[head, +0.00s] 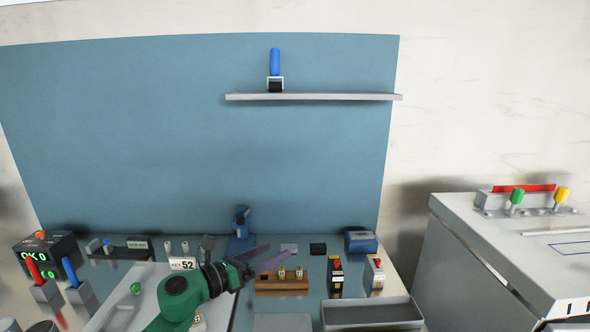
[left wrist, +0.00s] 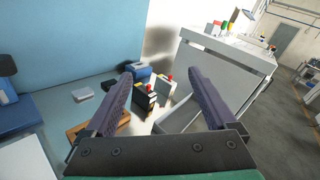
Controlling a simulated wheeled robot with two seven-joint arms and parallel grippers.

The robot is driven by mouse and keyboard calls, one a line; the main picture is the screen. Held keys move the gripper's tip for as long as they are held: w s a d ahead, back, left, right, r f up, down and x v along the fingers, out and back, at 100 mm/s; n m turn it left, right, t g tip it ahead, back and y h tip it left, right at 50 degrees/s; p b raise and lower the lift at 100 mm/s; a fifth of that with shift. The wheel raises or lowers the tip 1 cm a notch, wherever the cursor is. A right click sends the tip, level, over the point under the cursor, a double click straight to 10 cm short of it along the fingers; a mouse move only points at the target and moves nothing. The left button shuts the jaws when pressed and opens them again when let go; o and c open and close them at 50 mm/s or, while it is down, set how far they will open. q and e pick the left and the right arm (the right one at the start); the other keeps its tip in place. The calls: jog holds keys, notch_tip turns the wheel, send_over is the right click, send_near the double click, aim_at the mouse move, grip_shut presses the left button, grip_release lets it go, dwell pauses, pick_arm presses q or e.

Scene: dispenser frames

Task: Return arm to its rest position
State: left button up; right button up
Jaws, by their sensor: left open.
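My left gripper (head: 262,260) reaches in from the lower left of the head view on a green arm. Its two purple-grey fingers are spread apart with nothing between them. My right gripper shows in neither view.
An open grey tray (head: 372,314) lies at the bench's front right. A white cabinet (head: 480,250) stands to the right. A blue stand (head: 241,235) and a blue box (head: 360,241) are at the back. A shelf (head: 320,97) is on the blue panel. Space above the bench is clear.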

pick_arm(q)
jog(key=s+a+f+n+t+y, duration=0.1)
jog(key=s+a+f+n+y, duration=0.5)
jog(key=n, duration=0.9)
jog(key=s+a+f+n+t+y, duration=0.15)
jog(key=a+f+n+y, duration=0.55)
jog(key=n, duration=0.9)
jog(key=s+a+f+n+g, duration=0.2)
jog(key=s+f+n+g, duration=0.3)
jog(key=s, duration=0.6)
jog(key=s+a+f+n+g, duration=0.2)
jog(key=s+f+n+g, duration=0.25)
jog(key=s, duration=0.75)
notch_tip(320, 180, down, 26)
jog(key=s+r+g+b, duration=0.1)
jog(key=s+g+b, duration=0.1)
jog(key=b, duration=0.2)
jog(key=s+a+f+g+b, duration=0.1)
jog(key=s+a+f+b, duration=0.1)
jog(key=s+f, duration=1.4)
notch_tip(320, 180, down, 3)
jog(key=shift+s+a+r+m+b, duration=0.1)
jog(key=shift+s+a+m+b, duration=0.2)
jog(key=shift+s+a+m, duration=0.1)
